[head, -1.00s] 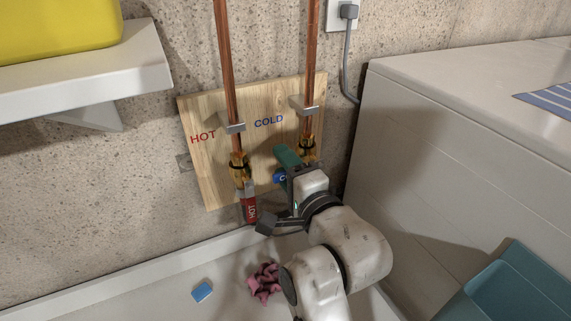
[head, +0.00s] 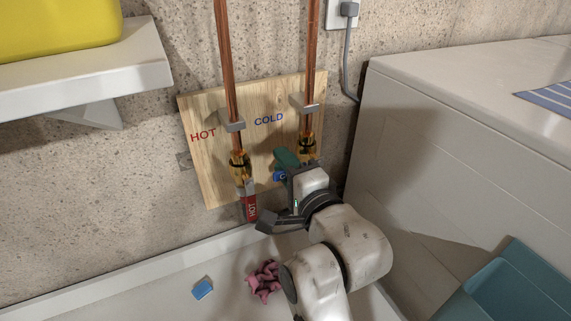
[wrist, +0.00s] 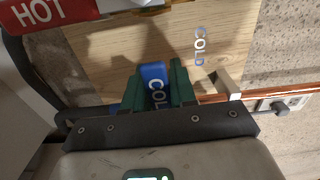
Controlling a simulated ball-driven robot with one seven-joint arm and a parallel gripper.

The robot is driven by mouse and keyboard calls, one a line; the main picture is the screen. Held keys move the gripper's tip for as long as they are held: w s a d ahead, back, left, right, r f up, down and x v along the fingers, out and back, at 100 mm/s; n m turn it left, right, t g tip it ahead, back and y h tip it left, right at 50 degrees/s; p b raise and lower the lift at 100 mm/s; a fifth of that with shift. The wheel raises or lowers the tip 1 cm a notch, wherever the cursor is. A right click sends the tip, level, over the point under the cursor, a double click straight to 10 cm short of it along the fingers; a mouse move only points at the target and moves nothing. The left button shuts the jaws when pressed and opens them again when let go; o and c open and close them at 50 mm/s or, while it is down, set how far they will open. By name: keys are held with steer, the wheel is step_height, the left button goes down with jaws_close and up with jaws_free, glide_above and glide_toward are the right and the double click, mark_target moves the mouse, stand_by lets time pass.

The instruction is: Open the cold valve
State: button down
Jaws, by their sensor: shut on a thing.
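The cold valve's blue lever (wrist: 154,78) shows in the wrist view between the two green fingers of my gripper (wrist: 160,92), which are shut on it. In the head view a small part of the blue lever (head: 280,176) shows beside my gripper (head: 287,165); the rest is hidden. The brass body of the cold valve (head: 307,143) is on the right copper pipe, below the blue COLD label (head: 269,119). The red hot lever (head: 250,207) hangs down under the left pipe, to the left of my gripper. It also shows at the wrist view's top left (wrist: 42,14).
The wooden board (head: 218,178) behind the valves is close to my gripper. A white appliance (head: 450,150) stands at right. A shelf (head: 90,65) juts out at upper left.

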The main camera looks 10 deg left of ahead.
steer(key=shift+f, duration=0.2)
steer(key=shift+w+d+f+n+b, duration=0.2)
steer(key=shift+f+n+b, duration=0.4)
steer(key=shift+n, duration=0.85)
steer(key=shift+w+d+f+n+b, duration=0.25)
steer(key=shift+f+n+b, duration=0.35)
steer(key=shift+n, duration=0.8)
steer(key=shift+w+d+f+n+b, duration=0.1)
steer(key=shift+d+f+n+b, duration=0.45)
steer(key=shift+n, duration=0.9)
steer(key=shift+a+f, duration=0.15)
steer(key=shift+f, duration=0.05)
